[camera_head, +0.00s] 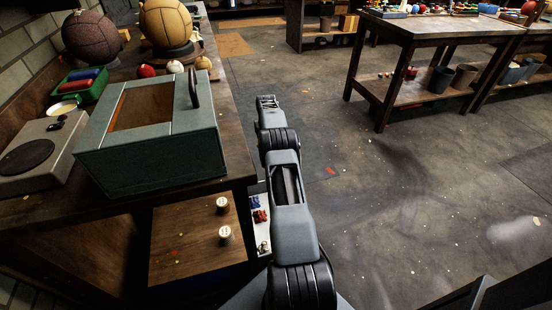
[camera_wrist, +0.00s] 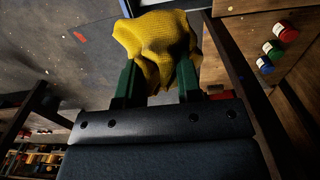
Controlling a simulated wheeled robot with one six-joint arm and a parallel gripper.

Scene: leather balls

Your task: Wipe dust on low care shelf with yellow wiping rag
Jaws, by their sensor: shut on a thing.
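My gripper (camera_wrist: 157,82) is shut on the yellow wiping rag (camera_wrist: 155,38) in the wrist view. The rag is bunched between the two green fingers and spreads out beyond their tips. In the head view my arm reaches forward past the bench's right side, and the rag is not visible there. A low wooden shelf (camera_head: 190,240) is under the bench at lower left in the head view, left of my arm. Two small pale-topped jars stand on it. I cannot clearly make out dust on it. In the wrist view a wooden surface (camera_wrist: 240,45) lies right of the rag.
Small jars (camera_wrist: 272,50) stand right of the rag in the wrist view. The floor (camera_head: 400,200) to the right is open. Another table (camera_head: 430,40) stands behind.

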